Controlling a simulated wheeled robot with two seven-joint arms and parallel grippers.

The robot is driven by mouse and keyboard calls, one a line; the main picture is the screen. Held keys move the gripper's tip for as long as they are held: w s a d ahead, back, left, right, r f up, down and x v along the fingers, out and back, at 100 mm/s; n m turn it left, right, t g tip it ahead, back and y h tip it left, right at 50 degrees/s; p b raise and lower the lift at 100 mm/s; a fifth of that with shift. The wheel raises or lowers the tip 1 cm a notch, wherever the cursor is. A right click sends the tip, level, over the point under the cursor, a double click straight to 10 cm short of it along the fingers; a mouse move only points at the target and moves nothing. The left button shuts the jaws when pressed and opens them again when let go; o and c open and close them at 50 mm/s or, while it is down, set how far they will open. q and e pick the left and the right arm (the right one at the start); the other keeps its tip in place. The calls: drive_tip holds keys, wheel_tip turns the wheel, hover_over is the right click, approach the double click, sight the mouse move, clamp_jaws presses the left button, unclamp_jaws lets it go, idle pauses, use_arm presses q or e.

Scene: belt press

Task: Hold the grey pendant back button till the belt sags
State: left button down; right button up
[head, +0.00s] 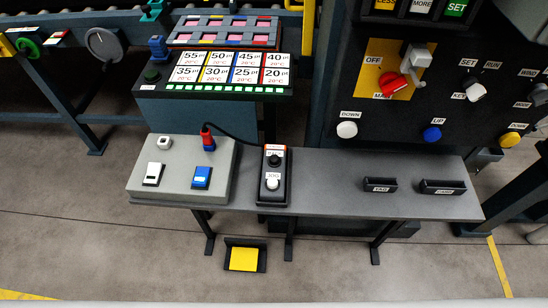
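The pendant (262,191) is a dark upright box lying on the grey shelf, with an orange-edged top and a black cable running left to a red and blue plug. Its upper button (274,161) looks dark grey or black, with a small label that is hard to read. Its lower button (272,184) is white under a label that seems to read JOG. Nothing touches the pendant. Neither of my grippers shows in the head view. I cannot tell which part is the belt or whether it sags.
A light grey box (140,189) with switches stands left of the pendant. Two black holders (442,187) sit at the shelf's right. The shelf (325,180) between is clear. A black control panel (400,115) with a red knob rises behind. A yellow pedal (244,259) is on the floor.

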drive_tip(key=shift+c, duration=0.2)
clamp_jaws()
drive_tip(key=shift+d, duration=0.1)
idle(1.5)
